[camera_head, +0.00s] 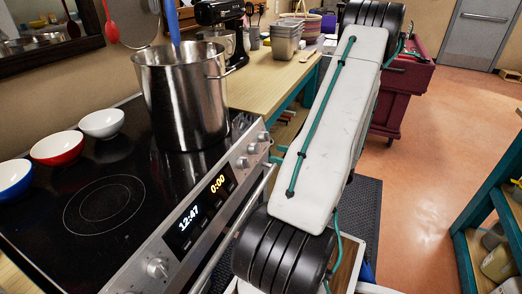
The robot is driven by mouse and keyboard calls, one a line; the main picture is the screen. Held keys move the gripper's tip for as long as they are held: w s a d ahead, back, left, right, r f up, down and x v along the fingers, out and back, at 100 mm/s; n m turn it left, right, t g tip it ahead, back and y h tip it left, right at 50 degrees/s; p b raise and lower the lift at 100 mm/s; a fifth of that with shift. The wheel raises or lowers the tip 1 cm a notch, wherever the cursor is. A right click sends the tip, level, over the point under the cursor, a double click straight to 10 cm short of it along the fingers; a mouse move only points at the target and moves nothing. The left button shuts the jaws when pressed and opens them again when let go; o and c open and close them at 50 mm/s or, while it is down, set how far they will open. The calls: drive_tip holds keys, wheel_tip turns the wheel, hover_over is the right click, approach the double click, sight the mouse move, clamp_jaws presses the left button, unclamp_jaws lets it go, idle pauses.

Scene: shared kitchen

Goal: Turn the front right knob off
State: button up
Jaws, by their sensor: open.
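The stove (60,235) has a black glass top and a steel front panel that faces right in the picture. Three silver knobs sit at the panel's far end: the farthest (263,136), the middle one (252,148) and the nearest of these (242,162). Another knob (157,268) sits at the near end, past the display (200,207), which reads 12:47 and 0:00. Which knob is the front right one, and how each is turned, I cannot tell. My arm rises to the right of the panel. My gripper is not in view.
A large steel pot (182,100) with a blue utensil handle stands on the stove's far part. White (102,122), red (58,147) and blue (14,178) bowls line the back edge. A wooden counter (270,75) adjoins the stove. Open floor (415,200) lies to the right.

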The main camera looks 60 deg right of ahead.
sight(255, 149)
drive_tip(key=w, duration=0.5)
drive_tip(key=w+a, duration=0.1)
drive_tip(key=w, duration=0.1)
drive_tip(key=shift+w, duration=0.25)
drive_tip(key=c, duration=1)
